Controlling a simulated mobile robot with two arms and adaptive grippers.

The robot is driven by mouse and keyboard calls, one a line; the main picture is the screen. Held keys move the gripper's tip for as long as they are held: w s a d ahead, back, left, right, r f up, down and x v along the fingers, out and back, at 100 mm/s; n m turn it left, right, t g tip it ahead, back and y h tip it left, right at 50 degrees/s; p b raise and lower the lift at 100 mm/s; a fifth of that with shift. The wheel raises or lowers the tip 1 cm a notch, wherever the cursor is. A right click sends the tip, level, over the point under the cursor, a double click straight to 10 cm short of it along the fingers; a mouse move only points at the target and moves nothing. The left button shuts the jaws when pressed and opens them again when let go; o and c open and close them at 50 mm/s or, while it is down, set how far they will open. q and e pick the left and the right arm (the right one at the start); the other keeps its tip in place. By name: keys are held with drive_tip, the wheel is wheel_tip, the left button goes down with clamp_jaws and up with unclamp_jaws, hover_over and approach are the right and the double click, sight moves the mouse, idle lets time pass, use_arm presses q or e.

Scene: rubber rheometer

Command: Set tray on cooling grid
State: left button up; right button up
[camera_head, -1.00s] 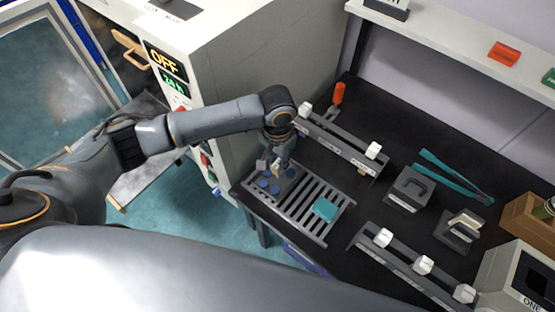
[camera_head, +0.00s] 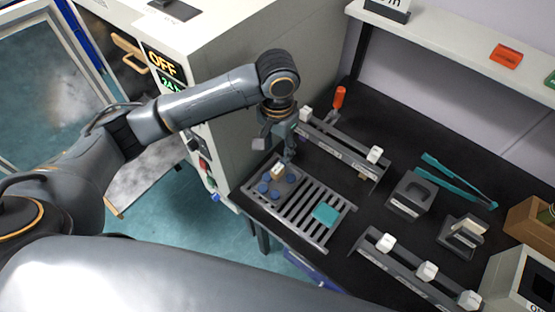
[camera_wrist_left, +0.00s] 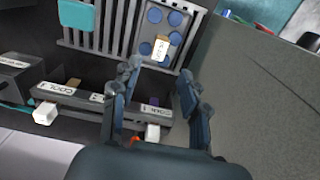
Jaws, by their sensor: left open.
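The small grey tray (camera_head: 280,181) holds several dark blue discs and a pale tag. It lies on the left end of the slatted cooling grid (camera_head: 310,212). In the left wrist view the tray (camera_wrist_left: 148,40) rests flat along one end of the grid (camera_wrist_left: 96,42), with the tag near its edge. My left gripper (camera_head: 275,150) is open and empty, just above the tray and apart from it. In the left wrist view its fingers (camera_wrist_left: 160,72) are spread, short of the tray's near edge. My right gripper is out of view.
A teal block (camera_head: 325,214) sits on the grid's right part. Racks with white knobs (camera_head: 374,155) stand behind and in front (camera_head: 427,271). The large oven (camera_head: 225,80) rises close on the left. Teal tongs (camera_head: 458,180) lie at the right.

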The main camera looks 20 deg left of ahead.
use_arm(q)
wheel_tip(320, 180, up, 4)
drive_tip(key=shift+f, duration=0.2)
idle(0.4)
